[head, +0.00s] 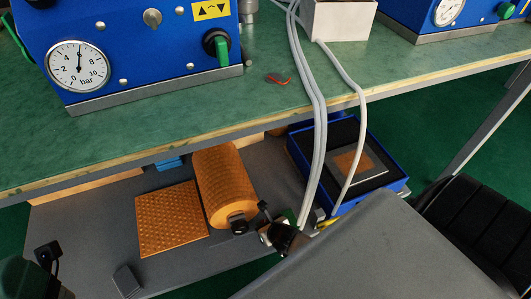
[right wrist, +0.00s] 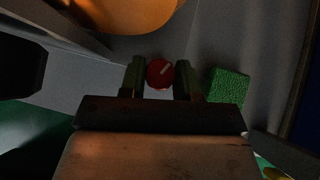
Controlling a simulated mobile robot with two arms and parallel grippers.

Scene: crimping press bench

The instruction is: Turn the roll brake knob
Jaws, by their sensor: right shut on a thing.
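The roll brake knob (right wrist: 160,73) is a small red disc with a pale mark across its face, in the right wrist view. The two dark green fingers of my right gripper (right wrist: 160,80) stand on either side of it and are shut on it. The mark runs slanted, up to the right. In the head view my right gripper (head: 278,235) is low in the middle, just right of the orange roll (head: 222,185), and the knob is hidden there. The roll also shows at the top of the right wrist view (right wrist: 125,12). My left gripper is not in view.
An orange textured sheet (head: 170,218) lies on the grey lower shelf (head: 95,225) left of the roll. A blue-rimmed box (head: 397,187) and pale cables (head: 317,120) are close to my right arm. The green bench top (head: 150,130) is above. A green block (right wrist: 230,88) sits beside the fingers.

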